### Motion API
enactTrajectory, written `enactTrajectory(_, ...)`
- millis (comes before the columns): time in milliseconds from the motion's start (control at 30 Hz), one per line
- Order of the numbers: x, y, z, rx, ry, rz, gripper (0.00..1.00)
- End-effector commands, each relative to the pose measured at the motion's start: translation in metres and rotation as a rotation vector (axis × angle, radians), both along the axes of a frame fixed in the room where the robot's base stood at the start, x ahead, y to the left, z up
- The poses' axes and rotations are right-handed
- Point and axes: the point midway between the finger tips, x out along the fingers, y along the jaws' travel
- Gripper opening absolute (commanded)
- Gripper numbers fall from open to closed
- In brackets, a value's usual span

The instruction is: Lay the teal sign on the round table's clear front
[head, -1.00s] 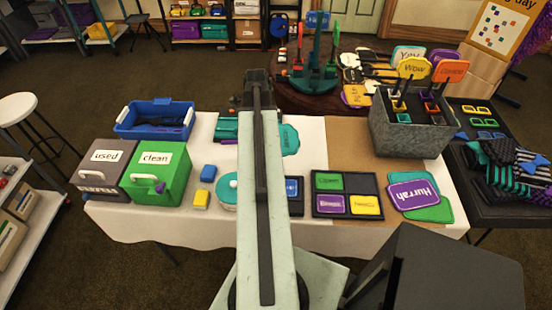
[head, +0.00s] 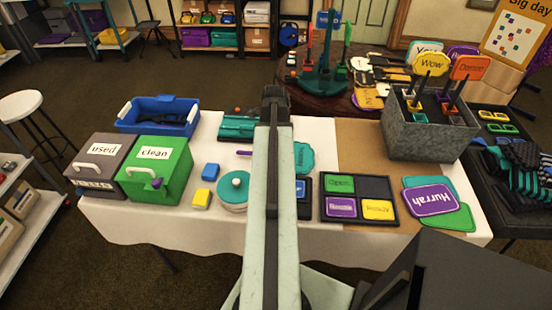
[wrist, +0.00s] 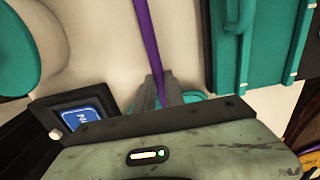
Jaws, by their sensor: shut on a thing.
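My gripper (wrist: 163,95) is shut on the purple stick (wrist: 148,45) of the teal sign (head: 304,158). In the head view the stick (head: 243,153) shows left of my arm and the sign's teal face shows right of it. My arm hides the gripper there. In the wrist view a bit of the sign's teal face (wrist: 195,97) shows past the fingers. The sign is over the white-covered front table; its height is unclear. The dark brown round table (head: 322,106) stands behind, carrying a teal rack (head: 325,78) with upright sticks. Its near part looks bare.
Several signs (head: 385,68) lie at the round table's right. A grey box (head: 428,133) of upright signs stands right. The front table also holds a teal stand (head: 237,126), a round teal-topped tin (head: 233,187), a card tray (head: 358,197) and a green box (head: 153,177).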

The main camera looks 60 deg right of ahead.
Motion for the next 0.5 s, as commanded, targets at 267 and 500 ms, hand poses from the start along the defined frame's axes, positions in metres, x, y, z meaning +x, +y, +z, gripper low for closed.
enactTrajectory(267,-0.0004,-0.0001,-0.0118,0.000,0.000,-0.001,0.00)
enactTrajectory(500,-0.0006,-0.0004,-0.0145,0.000,0.000,-0.001,0.35)
